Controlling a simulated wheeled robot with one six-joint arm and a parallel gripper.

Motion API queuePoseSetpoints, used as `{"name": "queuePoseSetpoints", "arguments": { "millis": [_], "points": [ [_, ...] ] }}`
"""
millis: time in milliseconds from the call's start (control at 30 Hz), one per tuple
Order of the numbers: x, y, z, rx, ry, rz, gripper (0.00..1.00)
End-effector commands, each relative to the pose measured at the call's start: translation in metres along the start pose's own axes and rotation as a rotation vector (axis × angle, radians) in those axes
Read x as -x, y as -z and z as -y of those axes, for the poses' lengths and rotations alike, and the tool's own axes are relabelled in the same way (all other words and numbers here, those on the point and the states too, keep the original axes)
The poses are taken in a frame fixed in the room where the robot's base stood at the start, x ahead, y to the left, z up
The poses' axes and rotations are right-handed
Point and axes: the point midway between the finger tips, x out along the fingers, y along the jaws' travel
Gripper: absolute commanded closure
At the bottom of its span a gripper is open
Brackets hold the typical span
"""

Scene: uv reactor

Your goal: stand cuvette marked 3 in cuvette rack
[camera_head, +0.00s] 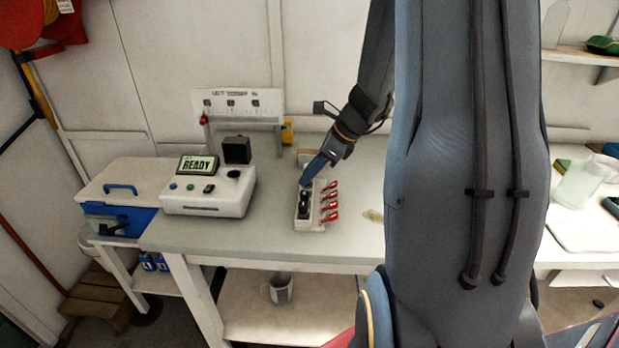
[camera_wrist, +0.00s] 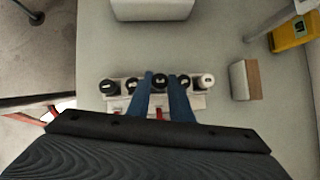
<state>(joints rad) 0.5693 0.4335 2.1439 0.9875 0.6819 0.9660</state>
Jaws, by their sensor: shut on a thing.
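The cuvette rack (camera_head: 307,226) is a pale block on the bench in the head view, with dark-capped cuvettes in a row. In the wrist view the rack (camera_wrist: 198,101) holds several cuvettes, most with black caps and one with a white cap (camera_wrist: 206,80) at the right end. My gripper (camera_wrist: 160,76) has its two blue fingers shut on a black-capped cuvette (camera_wrist: 158,86) in the middle of the row. It also shows over the rack in the head view (camera_head: 306,183). The cap marks are too small to read. I cannot tell whether the held cuvette is fully seated.
A white instrument (camera_head: 207,196) reading READY stands left of the rack, with a black block on top. Red tags (camera_head: 330,203) line the rack's right side. A yellow device (camera_wrist: 293,32) and a small block (camera_wrist: 239,80) stand nearby. Bench in front of the rack is clear.

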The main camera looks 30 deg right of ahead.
Motion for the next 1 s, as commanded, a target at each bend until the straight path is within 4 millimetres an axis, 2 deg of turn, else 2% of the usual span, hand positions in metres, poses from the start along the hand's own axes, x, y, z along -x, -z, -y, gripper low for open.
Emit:
{"name": "queuePoseSetpoints", "arguments": {
  "millis": [133,533,567,600,1000],
  "points": [
    [-0.014,0.009,-0.001,-0.002,-0.002,0.000,1.00],
    [-0.018,0.011,0.000,0.001,0.000,0.000,1.00],
    [-0.018,0.011,0.000,0.001,0.000,0.000,0.77],
    [-0.017,0.011,0.000,0.001,0.000,0.000,0.73],
    [-0.011,0.009,0.001,0.000,0.002,0.001,0.73]
  ]
}}
